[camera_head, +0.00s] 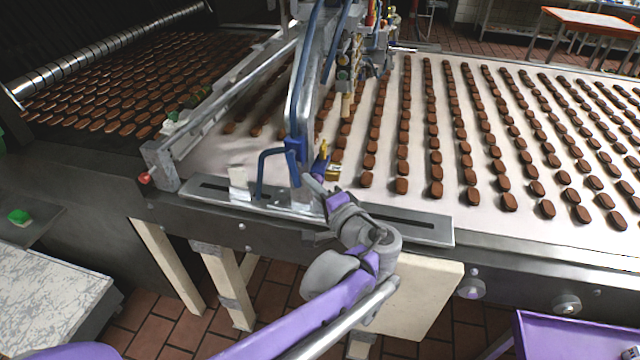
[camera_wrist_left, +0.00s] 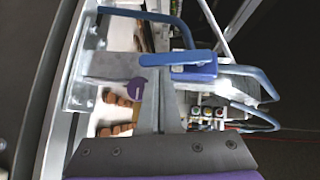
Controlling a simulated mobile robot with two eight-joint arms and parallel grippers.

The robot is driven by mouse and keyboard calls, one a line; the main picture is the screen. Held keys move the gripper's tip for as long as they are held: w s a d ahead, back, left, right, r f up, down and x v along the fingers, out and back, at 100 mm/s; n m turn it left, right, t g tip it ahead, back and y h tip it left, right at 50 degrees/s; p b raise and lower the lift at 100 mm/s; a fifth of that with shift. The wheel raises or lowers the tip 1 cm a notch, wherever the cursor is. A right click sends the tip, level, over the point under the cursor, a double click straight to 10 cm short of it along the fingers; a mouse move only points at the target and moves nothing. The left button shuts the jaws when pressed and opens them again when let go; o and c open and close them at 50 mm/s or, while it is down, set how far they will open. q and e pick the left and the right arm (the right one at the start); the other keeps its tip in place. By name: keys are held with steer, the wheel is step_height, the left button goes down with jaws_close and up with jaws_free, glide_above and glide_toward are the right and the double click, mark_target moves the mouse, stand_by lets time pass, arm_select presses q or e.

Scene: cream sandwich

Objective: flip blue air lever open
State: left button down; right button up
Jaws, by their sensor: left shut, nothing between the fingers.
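The blue air lever (camera_wrist_left: 165,60) is a flat blue bar in the left wrist view, lying across the picture on a darker blue block (camera_wrist_left: 196,74). In the head view, a blue valve part (camera_head: 294,149) stands on the metal frame at the belt's near edge, with blue hoses around it. My left gripper (camera_head: 311,183) is shut and empty, just below and right of this valve part. In the left wrist view its grey fingers (camera_wrist_left: 172,108) point up toward the lever. I cannot tell whether the fingers touch it.
A pale conveyor belt (camera_head: 480,225) with rows of brown biscuits fills the right side. A slotted metal bar (camera_head: 425,228) runs along its near edge. A purple tray (camera_head: 580,335) is at the lower right. A red stop knob (camera_head: 145,179) is left of the frame.

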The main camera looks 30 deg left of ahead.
arm_select(q)
steer(key=shift+s+a+f+m+y+b, duration=0.15)
steer(key=shift+a+f+m+y+b, duration=0.1)
steer(key=shift+a, duration=0.2)
steer(key=shift+s+a+f+m+y+b, duration=0.15)
steer(key=shift+a+y, duration=0.1)
steer(key=shift+a, duration=0.15)
steer(key=shift+d, duration=0.1)
